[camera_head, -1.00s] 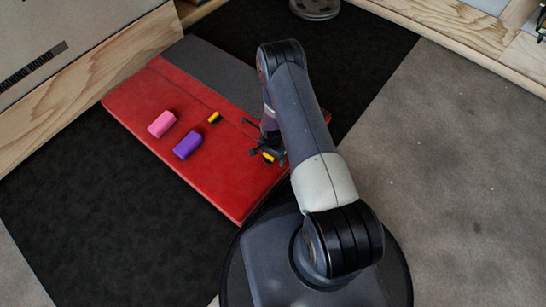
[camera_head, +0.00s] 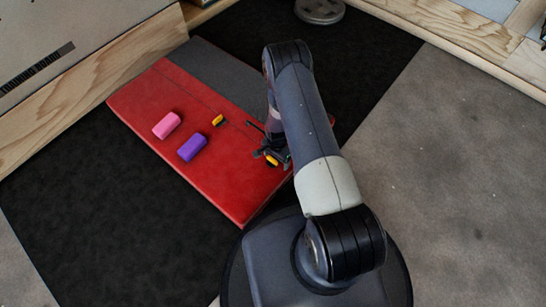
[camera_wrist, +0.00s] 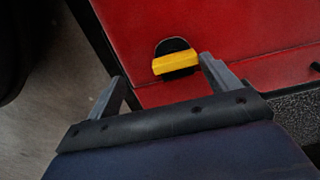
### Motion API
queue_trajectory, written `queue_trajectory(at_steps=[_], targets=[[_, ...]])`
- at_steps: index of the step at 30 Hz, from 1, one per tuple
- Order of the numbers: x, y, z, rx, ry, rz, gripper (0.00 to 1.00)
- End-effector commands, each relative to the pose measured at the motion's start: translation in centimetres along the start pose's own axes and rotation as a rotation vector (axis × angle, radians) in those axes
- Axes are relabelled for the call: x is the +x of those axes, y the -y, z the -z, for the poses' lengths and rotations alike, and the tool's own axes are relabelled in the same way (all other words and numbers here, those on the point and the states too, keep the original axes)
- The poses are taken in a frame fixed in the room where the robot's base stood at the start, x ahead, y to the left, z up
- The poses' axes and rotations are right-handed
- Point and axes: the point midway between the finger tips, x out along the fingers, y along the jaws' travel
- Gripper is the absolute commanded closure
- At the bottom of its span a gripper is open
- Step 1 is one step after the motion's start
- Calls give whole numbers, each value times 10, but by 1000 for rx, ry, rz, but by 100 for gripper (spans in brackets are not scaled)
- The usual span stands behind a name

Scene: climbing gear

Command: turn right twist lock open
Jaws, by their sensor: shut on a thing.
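The right twist lock, a yellow bar on a black round base, is on the red pad (camera_head: 226,192) in the head view (camera_head: 272,160). In the wrist view the yellow bar (camera_wrist: 176,63) lies nearly level, tilted slightly, between my fingers and close to the right one. My gripper (camera_wrist: 162,67) is shut on this lock; contact at the left finger is not clear in the picture. In the head view my gripper (camera_head: 270,150) reaches down over the lock and partly hides it. Another yellow twist lock (camera_head: 218,120) sits further left and back on the pad.
A pink block (camera_head: 166,125) and a purple block (camera_head: 192,148) lie on the pad left of my gripper. A wooden-framed board stands at the left (camera_head: 90,107). A round grey disc (camera_head: 319,10) lies at the back. Floor at right is clear.

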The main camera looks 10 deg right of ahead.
Motion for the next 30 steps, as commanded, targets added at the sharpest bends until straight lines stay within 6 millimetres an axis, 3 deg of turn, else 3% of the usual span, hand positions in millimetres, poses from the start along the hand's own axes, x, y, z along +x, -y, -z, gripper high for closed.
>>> queue_trajectory(at_steps=[30], targets=[[-76,1,1,0,-1,1,29]])
